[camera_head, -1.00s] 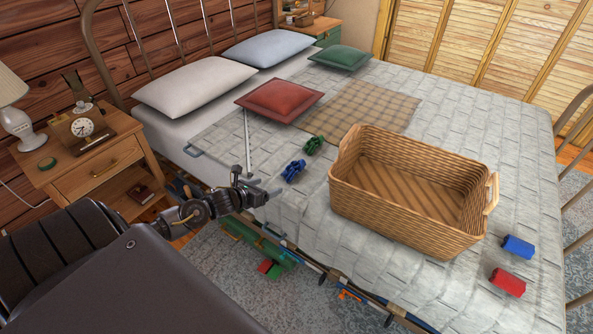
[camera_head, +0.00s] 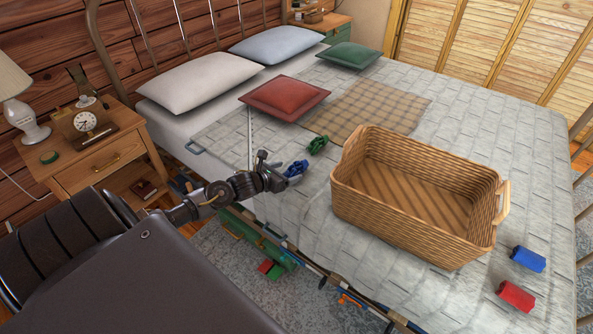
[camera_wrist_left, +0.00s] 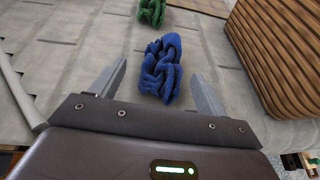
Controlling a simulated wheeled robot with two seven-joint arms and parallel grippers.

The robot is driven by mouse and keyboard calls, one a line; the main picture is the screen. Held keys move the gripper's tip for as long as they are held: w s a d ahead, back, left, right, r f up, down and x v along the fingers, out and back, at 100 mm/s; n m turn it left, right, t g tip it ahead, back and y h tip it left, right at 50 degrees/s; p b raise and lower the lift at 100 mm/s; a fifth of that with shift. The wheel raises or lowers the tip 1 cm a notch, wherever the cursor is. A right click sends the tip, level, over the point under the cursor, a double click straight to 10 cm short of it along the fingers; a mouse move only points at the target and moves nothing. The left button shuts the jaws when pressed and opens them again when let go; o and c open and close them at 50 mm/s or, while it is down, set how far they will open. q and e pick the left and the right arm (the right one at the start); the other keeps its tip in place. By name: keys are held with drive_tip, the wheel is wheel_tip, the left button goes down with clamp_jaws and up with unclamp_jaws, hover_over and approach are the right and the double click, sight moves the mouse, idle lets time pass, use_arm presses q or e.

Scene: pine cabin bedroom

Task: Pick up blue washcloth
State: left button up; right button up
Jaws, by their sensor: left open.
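The blue washcloth (camera_head: 296,168) is a crumpled, knotted bundle on the bed's near edge, left of the wicker basket. In the left wrist view the blue washcloth (camera_wrist_left: 160,70) lies ahead of and partly between the two fingers. My left gripper (camera_head: 276,172) is open beside it, at the bed's edge. In the left wrist view the left gripper (camera_wrist_left: 158,88) shows its fingers apart, one on each side of the cloth's near end, with gaps on both sides. My right gripper is not in view.
A green cloth (camera_head: 318,144) lies just beyond the blue one, also in the left wrist view (camera_wrist_left: 152,11). The wicker basket (camera_head: 415,225) stands to the right. A nightstand (camera_head: 92,158) is at left.

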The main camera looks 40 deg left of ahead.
sight(291, 170)
use_arm(q)
drive_tip(key=x, duration=0.5)
drive_tip(key=shift+w+d+r, duration=0.1)
drive_tip(key=shift+w+d, duration=0.05)
drive_tip(key=shift+w, duration=0.05)
drive_tip(key=c, duration=1.1)
